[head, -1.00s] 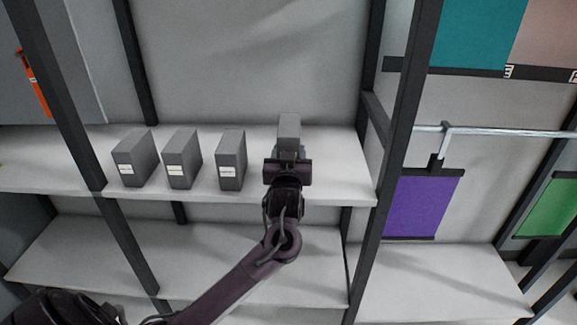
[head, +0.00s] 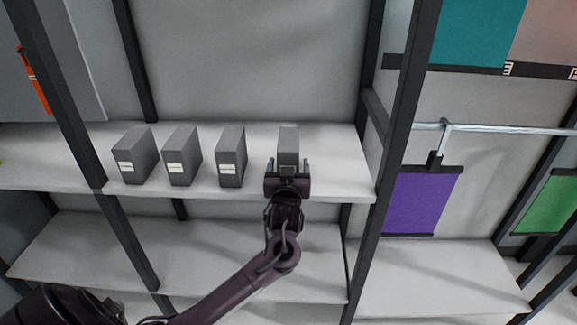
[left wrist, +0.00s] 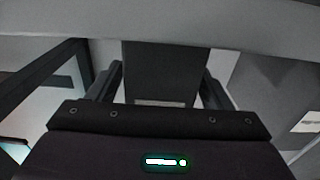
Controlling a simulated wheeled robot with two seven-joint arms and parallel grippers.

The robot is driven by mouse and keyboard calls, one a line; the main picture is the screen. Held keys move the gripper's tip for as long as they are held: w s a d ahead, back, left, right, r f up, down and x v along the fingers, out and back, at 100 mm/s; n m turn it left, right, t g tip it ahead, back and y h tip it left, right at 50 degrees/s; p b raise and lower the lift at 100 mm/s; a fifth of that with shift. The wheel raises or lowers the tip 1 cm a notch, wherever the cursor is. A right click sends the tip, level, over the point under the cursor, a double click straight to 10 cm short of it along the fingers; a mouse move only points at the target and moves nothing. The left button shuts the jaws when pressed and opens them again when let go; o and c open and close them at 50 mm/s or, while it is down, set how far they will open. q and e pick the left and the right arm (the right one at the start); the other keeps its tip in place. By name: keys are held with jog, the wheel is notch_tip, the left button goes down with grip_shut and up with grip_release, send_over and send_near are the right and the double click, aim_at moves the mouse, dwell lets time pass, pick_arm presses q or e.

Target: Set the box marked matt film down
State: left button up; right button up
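The grey box in front of my left gripper (head: 288,142) stands on the upper shelf, at the right end of a row of similar boxes. My left gripper (head: 288,168) has its fingers spread on both sides of the box's near end. In the left wrist view the same box (left wrist: 165,70) shows between the two fingers (left wrist: 160,88), with gaps on both sides. A pale label shows low on its face, too small to read. The gripper body hides the box's lower front in the head view. My right gripper is not in view.
Several similar boxes stand on the upper shelf (head: 330,180), the nearest one (head: 231,157) to the left with a gap. A dark post (head: 392,130) rises on the right. The lower shelf (head: 220,250) is bare. A purple sheet (head: 422,203) hangs right of the post.

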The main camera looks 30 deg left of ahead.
pick_arm(q)
jog(key=shift+r, duration=0.1)
jog(key=b+v, duration=0.2)
jog(key=v, duration=0.9)
jog(key=s+d+f+m+g+h, duration=0.1)
jog(key=s+f+m+g+h, duration=0.1)
jog(key=f, duration=1.1)
jog(key=s+d+f+m+g+h, duration=0.1)
jog(key=s+f+m+g+h, duration=0.15)
jog(key=f, duration=1.05)
jog(key=s+d+f+m+g+h, duration=0.1)
jog(key=s+d+f+m, duration=0.15)
jog(key=f, duration=1.05)
jog(key=s+d+f+m+g+h, duration=0.25)
jog(key=s+f+g, duration=0.25)
jog(key=s+f, duration=1.2)
jog(key=s+d+f+g, duration=0.1)
jog(key=s+f+g, duration=0.1)
jog(key=s, duration=0.7)
jog(key=s+d+f+g+h, duration=0.1)
jog(key=s+f, duration=0.4)
jog(key=s, duration=0.4)
jog(key=shift+s+d+n+g+h, duration=0.2)
jog(key=shift+n+g+h, duration=0.1)
jog(key=shift+n+g, duration=0.05)
jog(key=shift+c, duration=0.3)
